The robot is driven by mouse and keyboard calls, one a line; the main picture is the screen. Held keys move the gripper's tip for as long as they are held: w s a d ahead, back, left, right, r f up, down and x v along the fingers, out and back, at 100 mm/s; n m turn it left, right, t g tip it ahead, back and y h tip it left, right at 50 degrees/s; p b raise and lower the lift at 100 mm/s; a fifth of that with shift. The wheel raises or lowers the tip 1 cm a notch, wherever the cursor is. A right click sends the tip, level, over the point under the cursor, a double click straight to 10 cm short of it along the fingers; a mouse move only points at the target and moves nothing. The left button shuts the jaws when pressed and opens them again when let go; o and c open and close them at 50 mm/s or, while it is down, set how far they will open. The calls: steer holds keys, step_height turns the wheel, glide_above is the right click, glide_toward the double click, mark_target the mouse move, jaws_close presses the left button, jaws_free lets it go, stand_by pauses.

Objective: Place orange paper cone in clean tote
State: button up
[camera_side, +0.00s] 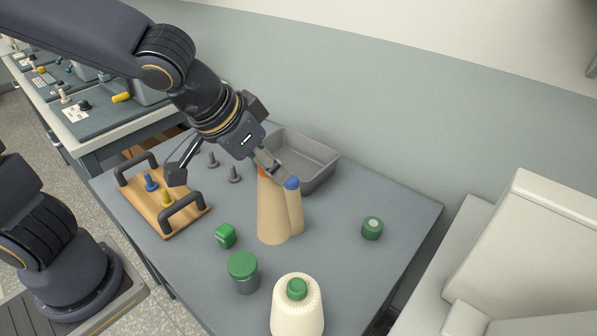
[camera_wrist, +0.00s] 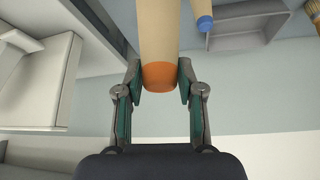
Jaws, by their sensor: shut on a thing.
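The orange paper cone (camera_side: 272,212) is tan with an orange tip. It is upright in the side view, and I cannot tell whether its base touches the table. My gripper (camera_side: 268,169) comes down from the upper left and is shut on its tip. In the wrist view the orange tip (camera_wrist: 160,76) sits between the fingers of my gripper (camera_wrist: 160,82). A grey open tote (camera_side: 325,172), probably the clean tote, stands behind the cone; its visible inside looks empty, and the cones and gripper hide part of it. It also shows in the wrist view (camera_wrist: 240,42).
A blue-tipped tan cone (camera_side: 295,212) stands close on the right. A wooden tray (camera_side: 178,222) with black handles is left. A green cube (camera_side: 225,236), green-lidded jar (camera_side: 243,274), cream thread cone (camera_side: 297,312) and green round item (camera_side: 372,229) stand in front and right. Grey pegs (camera_side: 234,174) stand behind.

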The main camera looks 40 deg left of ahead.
steer(key=w+a+r+n+y, duration=0.2)
steer(key=w+a+n+y, duration=0.5)
steer(key=w+a, duration=1.15)
steer(key=w+a+f+n+h, duration=0.1)
steer(key=w+a+f, duration=0.1)
steer(key=w+f, duration=0.4)
steer(key=w+a+f+n+h, duration=0.1)
steer(key=w+f, duration=0.5)
steer(key=f, duration=0.6)
steer(key=shift+a+g, duration=0.4)
steer(key=shift+w+f, duration=0.1)
steer(key=shift+f, duration=0.1)
